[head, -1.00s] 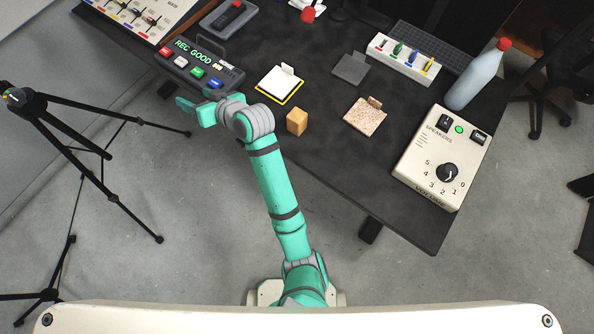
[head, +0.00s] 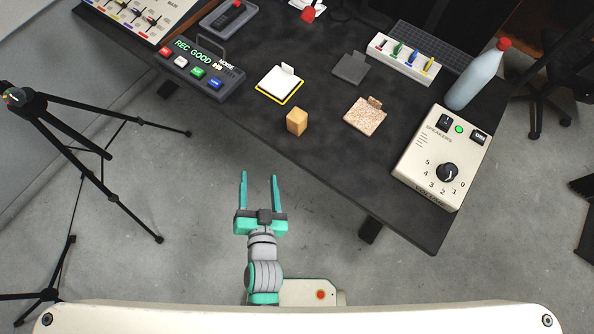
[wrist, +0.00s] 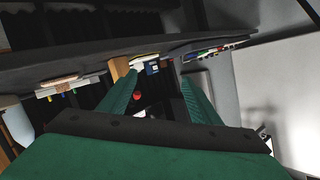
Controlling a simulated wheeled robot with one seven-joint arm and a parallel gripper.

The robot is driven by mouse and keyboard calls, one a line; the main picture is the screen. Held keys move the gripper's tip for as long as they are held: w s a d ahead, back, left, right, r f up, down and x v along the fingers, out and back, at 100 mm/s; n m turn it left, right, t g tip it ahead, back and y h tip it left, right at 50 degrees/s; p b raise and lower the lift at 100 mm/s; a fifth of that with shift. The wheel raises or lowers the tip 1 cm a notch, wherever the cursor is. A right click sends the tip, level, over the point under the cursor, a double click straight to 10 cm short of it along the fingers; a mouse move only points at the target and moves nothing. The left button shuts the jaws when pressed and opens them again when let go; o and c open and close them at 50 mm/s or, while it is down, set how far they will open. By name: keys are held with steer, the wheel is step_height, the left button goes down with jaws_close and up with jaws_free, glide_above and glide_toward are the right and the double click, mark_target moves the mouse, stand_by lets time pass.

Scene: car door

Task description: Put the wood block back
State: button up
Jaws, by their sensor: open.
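The wood block (head: 297,122) stands upright on the dark table near its front edge. It also shows in the wrist view (wrist: 119,69), just beyond the left finger. My gripper (head: 259,176) is open and empty, in front of the table edge with its fingers pointing toward the table. It is apart from the block, which lies ahead and to the right in the head view. Three square pads lie on the table: a white one with a yellow border (head: 279,85), a dark grey one (head: 351,68) and a speckled one (head: 365,117).
A REC GOOD button box (head: 199,70) stands at the left of the table. A speakers box (head: 441,157), a bottle (head: 474,77) and a white holder with coloured items (head: 405,58) are at the right. A tripod (head: 77,135) stands on the floor at left.

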steer(key=s+d+r+n+h, duration=0.1)
steer(key=s+d+r, duration=0.1)
steer(key=s+d, duration=0.3)
steer(key=s+d+r+n, duration=0.2)
steer(key=s+d, duration=0.3)
steer(key=s, duration=0.5)
steer(key=shift+s+d+r+t+h, duration=0.3)
steer(key=shift+s+r+h, duration=0.1)
steer(key=shift+r, duration=0.2)
